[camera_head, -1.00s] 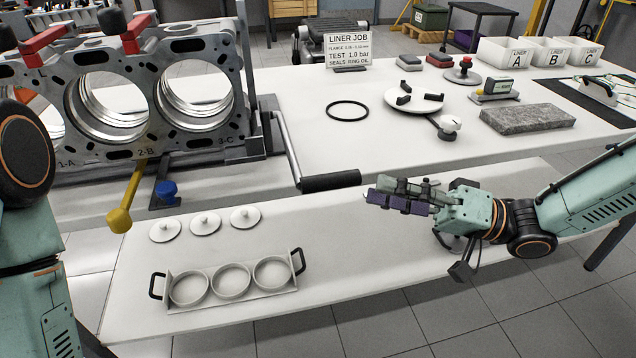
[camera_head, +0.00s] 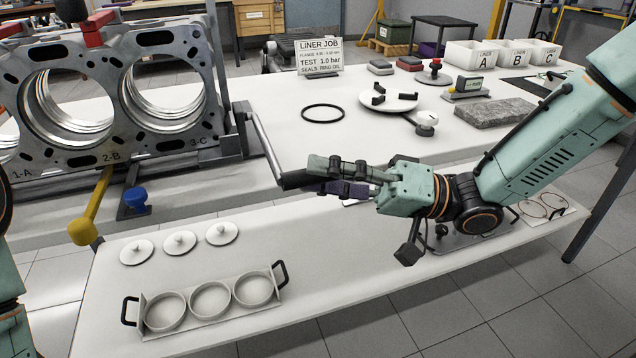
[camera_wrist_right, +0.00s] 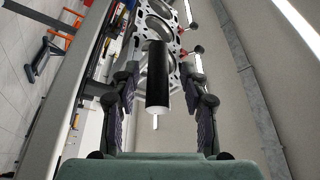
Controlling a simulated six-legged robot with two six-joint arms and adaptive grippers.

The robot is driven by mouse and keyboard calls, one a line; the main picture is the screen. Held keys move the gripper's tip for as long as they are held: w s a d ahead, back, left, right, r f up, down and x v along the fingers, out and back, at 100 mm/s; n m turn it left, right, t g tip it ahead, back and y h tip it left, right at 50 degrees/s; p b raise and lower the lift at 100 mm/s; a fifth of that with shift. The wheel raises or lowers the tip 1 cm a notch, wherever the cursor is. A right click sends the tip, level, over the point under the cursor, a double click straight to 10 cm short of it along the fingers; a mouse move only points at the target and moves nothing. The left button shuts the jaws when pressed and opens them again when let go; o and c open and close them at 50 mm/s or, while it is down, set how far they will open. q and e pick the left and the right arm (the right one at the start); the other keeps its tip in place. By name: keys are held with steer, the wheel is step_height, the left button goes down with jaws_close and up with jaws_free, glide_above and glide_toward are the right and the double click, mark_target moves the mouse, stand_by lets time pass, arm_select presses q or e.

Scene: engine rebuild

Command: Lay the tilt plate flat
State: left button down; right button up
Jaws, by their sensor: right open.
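The engine block (camera_head: 150,95) stands upright at the left of the head view, large bores facing me. A grey upright plate (camera_head: 227,70) shows at its right edge and seems to be the tilt plate; the block hides most of it. A bent metal lever (camera_head: 264,147) comes down from the plate's side and ends in a black grip (camera_head: 293,180). My right gripper (camera_head: 317,176) is open at the grip's right end. In the right wrist view, the black grip (camera_wrist_right: 157,75) lies between the spread fingers, with gaps on both sides. My left gripper is out of view.
A yellow-handled lever (camera_head: 90,215) and blue knob (camera_head: 136,198) are below the block. A black ring (camera_head: 323,113) lies on the table behind my gripper.

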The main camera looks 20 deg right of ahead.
steer(key=shift+w+a, duration=0.3)
steer(key=shift+a, duration=0.3)
steer(key=shift+s+d, duration=0.1)
steer(key=shift+d, duration=0.05)
steer(key=shift+c, duration=0.2)
steer(key=shift+c, duration=1.4)
jaws_close()
